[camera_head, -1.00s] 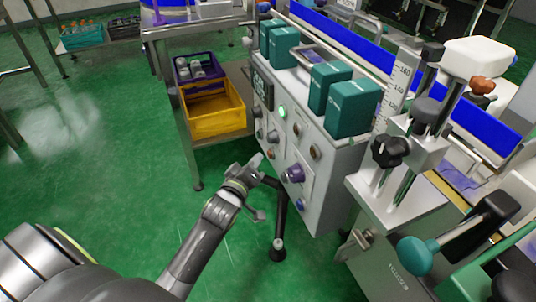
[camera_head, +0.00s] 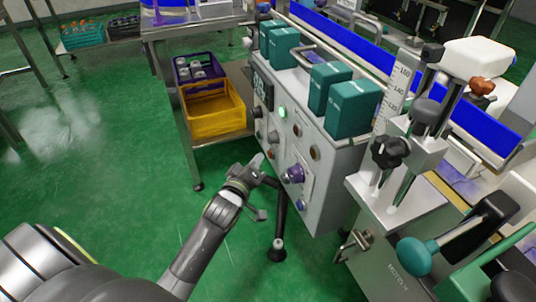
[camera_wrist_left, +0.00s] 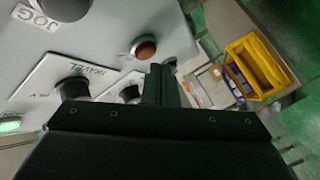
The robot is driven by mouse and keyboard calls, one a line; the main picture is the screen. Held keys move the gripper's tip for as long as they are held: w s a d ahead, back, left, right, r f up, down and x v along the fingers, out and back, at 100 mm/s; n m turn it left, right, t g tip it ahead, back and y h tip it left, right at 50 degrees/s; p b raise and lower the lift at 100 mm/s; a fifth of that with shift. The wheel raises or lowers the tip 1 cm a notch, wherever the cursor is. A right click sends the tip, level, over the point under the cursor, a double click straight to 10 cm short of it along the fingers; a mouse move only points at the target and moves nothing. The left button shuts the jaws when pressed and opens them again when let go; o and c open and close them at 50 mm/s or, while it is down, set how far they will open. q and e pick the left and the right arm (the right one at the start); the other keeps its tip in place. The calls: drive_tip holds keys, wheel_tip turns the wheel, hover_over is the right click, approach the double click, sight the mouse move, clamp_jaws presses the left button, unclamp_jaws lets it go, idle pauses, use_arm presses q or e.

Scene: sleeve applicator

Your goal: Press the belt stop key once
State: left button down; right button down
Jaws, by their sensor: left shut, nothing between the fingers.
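The grey control panel (camera_head: 300,152) carries a lit green button (camera_head: 282,112), a purple knob (camera_head: 294,173) and several small dark or orange-brown controls. None can be read as the belt stop key from here. My left gripper (camera_head: 274,182) is shut and empty, just in front of the panel's lower part, left of the purple knob. In the left wrist view its closed fingers (camera_wrist_left: 161,84) point at the panel near an orange-brown button (camera_wrist_left: 143,47) and black knobs (camera_wrist_left: 72,90). Labels there read JOG and TRAVEL. Contact cannot be told. My right gripper is not in view.
Teal boxes (camera_head: 352,106) stand on top of the panel housing. A yellow crate (camera_head: 216,122) and a purple crate (camera_head: 181,76) sit on a cart shelf at left. A clamp column with a black knob (camera_head: 391,152) stands at right.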

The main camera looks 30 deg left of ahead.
use_arm(q)
drive_tip(key=shift+w+d, duration=0.15)
drive_tip(key=shift+w, duration=0.05)
drive_tip(key=shift+w+d, duration=0.25)
drive_tip(key=shift+w, duration=0.05)
idle(0.8)
drive_tip(key=shift+s, duration=0.1)
drive_tip(key=shift+s+a+p, duration=0.35)
drive_tip(key=shift+s+a, duration=0.15)
drive_tip(key=shift+s, duration=0.05)
drive_tip(key=shift+s+a, duration=1.65)
drive_tip(key=shift+s, duration=0.25)
